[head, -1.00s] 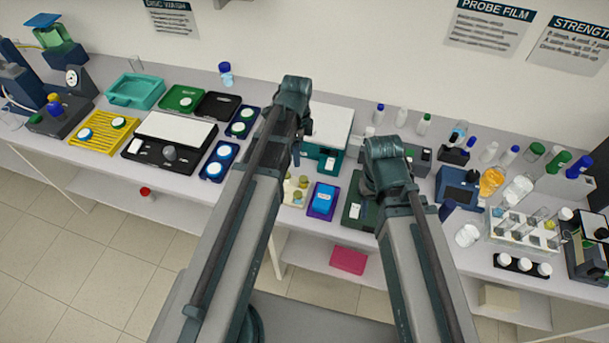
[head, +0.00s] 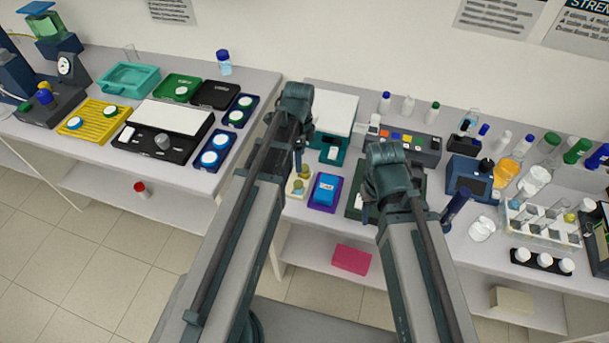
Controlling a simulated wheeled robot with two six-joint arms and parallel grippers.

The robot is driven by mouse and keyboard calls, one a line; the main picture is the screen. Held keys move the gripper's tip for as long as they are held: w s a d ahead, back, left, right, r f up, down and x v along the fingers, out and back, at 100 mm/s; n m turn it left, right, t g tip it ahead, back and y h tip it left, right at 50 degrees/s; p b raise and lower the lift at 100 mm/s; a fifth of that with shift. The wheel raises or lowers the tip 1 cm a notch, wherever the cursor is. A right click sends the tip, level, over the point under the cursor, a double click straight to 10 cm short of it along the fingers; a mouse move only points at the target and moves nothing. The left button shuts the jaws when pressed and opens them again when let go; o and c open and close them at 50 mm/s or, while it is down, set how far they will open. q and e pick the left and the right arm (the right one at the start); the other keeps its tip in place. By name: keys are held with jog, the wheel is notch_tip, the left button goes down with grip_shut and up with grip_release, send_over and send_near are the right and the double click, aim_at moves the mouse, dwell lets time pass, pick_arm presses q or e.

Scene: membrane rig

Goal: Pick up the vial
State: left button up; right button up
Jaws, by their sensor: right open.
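Several vials stand on the benches, and I cannot tell which one the task means. A clear vial with a blue cap (head: 223,62) stands upright alone at the back of the left bench. Small vials with yellowish caps (head: 301,184) sit in a pale holder, partly hidden by my left arm. White vials with coloured caps (head: 385,102) stand at the back of the right bench.
A tube rack (head: 545,234) and a black holder with white caps (head: 541,262) crowd the right side. A blue device (head: 468,181) stands near my right gripper. A purple tray (head: 324,192) lies between my arms.

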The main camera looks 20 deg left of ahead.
aim_at(304, 167)
pick_arm(q)
jog(key=shift+f, duration=0.1)
pick_arm(e)
jog(key=shift+f, duration=0.1)
pick_arm(q)
jog(key=f+b, duration=0.2)
jog(key=d+f+b, duration=0.1)
jog(key=f+b, duration=0.1)
jog(key=shift+d+f+b, duration=0.15)
jog(key=shift+f+b, duration=0.1)
jog(key=shift+b, duration=0.1)
pick_arm(e)
notch_tip(304, 167, down, 4)
jog(key=shift+f, duration=0.25)
pick_arm(q)
jog(key=shift+f+b, duration=0.3)
jog(key=shift+f, duration=0.05)
pick_arm(e)
jog(key=shift+f, duration=0.3)
pick_arm(q)
jog(key=shift+r, duration=0.1)
pick_arm(e)
jog(key=shift+r, duration=0.1)
pick_arm(q)
grip_shut()
